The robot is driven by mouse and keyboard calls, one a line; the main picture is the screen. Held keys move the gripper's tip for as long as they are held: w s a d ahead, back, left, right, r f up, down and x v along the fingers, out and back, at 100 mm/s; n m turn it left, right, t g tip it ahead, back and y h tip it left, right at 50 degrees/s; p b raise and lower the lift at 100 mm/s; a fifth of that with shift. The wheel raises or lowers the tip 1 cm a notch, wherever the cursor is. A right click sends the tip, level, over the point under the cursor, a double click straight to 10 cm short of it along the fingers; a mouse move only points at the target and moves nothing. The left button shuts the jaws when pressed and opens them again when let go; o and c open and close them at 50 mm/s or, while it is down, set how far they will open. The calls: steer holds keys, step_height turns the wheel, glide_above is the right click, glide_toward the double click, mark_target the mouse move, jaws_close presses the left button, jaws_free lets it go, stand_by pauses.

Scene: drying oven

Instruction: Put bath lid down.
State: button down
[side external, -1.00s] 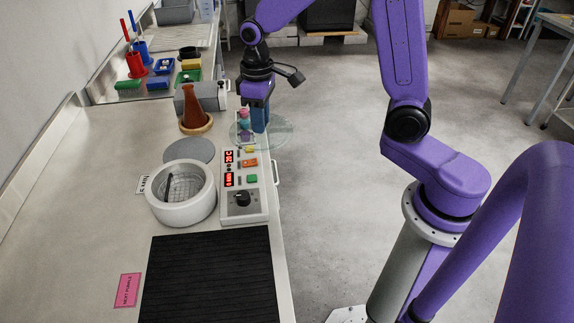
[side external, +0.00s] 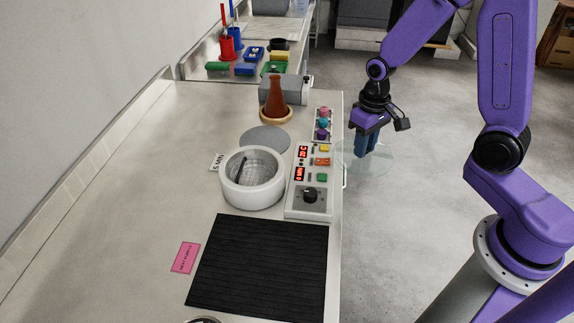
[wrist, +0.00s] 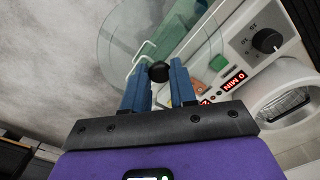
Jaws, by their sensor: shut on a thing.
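The bath lid (wrist: 118,42) is a clear glass disc with a black knob (wrist: 159,72). My gripper (wrist: 157,78) is shut on this knob. In the side view my gripper (side external: 367,147) hangs beyond the bench's right edge, and the lid (side external: 347,155) shows faintly below it, over the floor. The bath (side external: 252,182) is a white round pot, open on top, with a wire basket inside; it also shows in the wrist view (wrist: 262,108). A flat grey disc (side external: 265,139) lies bare on the bench just behind the bath.
A control panel (side external: 310,192) with red displays and buttons stands right of the bath. A black mat (side external: 258,268) lies in front.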

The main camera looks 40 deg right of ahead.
steer(key=a+r+n, duration=0.6)
steer(key=a+n, duration=0.3)
steer(key=w+a+r+n, duration=0.1)
steer(key=a+r+n, duration=0.5)
steer(key=a+n, duration=0.2)
steer(key=shift+w+a+r+n, duration=0.15)
steer(key=shift+w+a+n, duration=0.15)
steer(key=shift+a+n, duration=0.1)
steer(key=w+a+f, duration=0.2)
steer(key=w+f, duration=0.2)
steer(key=w+a+f, duration=0.1)
steer(key=w+f, duration=0.3)
steer(key=w+a+f, duration=0.2)
steer(key=w+f, duration=0.2)
steer(key=shift+w+a+f, duration=0.3)
steer(key=shift+w+f, duration=0.05)
steer(key=shift+w, duration=0.05)
steer(key=shift+f, duration=0.2)
